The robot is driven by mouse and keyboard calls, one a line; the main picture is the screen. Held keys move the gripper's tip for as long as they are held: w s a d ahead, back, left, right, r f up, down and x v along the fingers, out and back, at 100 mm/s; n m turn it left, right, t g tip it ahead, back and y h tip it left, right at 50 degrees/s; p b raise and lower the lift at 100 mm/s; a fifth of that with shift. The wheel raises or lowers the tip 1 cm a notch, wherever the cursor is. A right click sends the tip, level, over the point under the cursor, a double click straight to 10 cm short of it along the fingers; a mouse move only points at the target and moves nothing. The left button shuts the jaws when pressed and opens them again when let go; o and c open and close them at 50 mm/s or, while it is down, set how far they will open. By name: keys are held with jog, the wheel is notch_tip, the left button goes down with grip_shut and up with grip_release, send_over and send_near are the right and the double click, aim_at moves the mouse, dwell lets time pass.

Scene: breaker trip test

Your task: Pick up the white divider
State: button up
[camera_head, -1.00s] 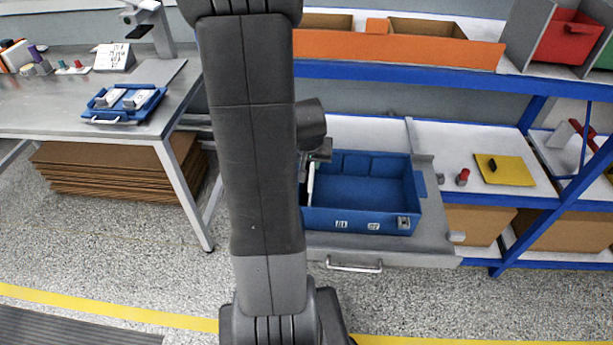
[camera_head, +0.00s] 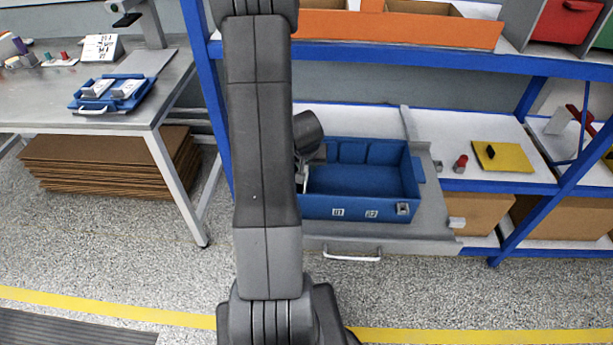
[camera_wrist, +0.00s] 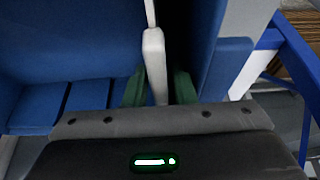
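The white divider (camera_wrist: 155,62) stands upright at the side of the blue tray in the wrist view. Part of it shows as a thin white strip beside my arm in the head view (camera_head: 306,180). My gripper (camera_wrist: 160,86) has its two green fingers on either side of the divider's near end. A gap shows between the divider and the right finger; the left finger looks very close to it, and contact is unclear. The blue tray (camera_head: 385,212) sits on a grey pull-out shelf. My arm hides the tray's left end and most of the gripper in the head view.
The grey pull-out shelf (camera_head: 432,222) has a front handle. A red-topped piece (camera_head: 460,164) and a yellow plate (camera_head: 503,157) lie to its right. Blue shelf posts and beams frame the space. A table (camera_head: 152,112) with a small blue tray (camera_head: 93,106) stands left.

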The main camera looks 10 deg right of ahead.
jog(key=shift+w+f, duration=0.15)
jog(key=shift+f, duration=0.25)
grip_shut()
jog(key=shift+r, duration=0.15)
